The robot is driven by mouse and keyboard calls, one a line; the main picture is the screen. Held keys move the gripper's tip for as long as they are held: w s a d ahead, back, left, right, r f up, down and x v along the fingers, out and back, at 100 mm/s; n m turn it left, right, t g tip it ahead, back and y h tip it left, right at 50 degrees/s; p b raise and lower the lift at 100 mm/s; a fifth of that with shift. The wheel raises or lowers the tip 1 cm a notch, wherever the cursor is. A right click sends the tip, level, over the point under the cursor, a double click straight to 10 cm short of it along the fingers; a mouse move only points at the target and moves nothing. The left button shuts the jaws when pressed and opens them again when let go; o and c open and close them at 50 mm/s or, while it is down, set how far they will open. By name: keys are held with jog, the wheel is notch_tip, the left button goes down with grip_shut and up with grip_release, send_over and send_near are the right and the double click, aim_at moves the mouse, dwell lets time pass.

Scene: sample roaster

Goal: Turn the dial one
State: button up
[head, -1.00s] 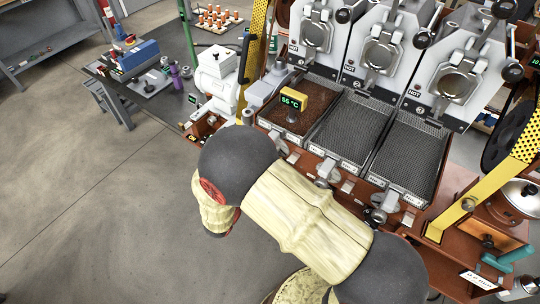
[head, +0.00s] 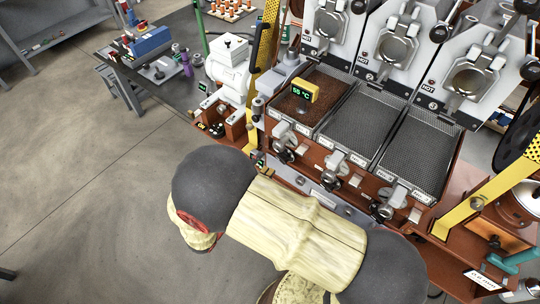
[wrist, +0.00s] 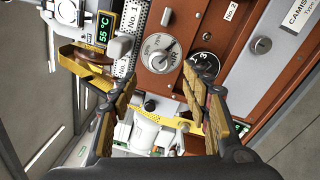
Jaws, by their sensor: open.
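The silver dial shows between and beyond the fingertips, with no visible contact; the right finger overlaps the edge of the black dial.
A yellow 55 °C display (head: 305,90) stands over the left cooling tray (head: 282,112); it also appears near the left finger in the wrist view (wrist: 103,28). Silver fittings (head: 332,176) stick out along the roaster's front. Open floor (head: 90,200) lies to the left.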

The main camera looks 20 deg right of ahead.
jog(key=shift+v, duration=1.2)
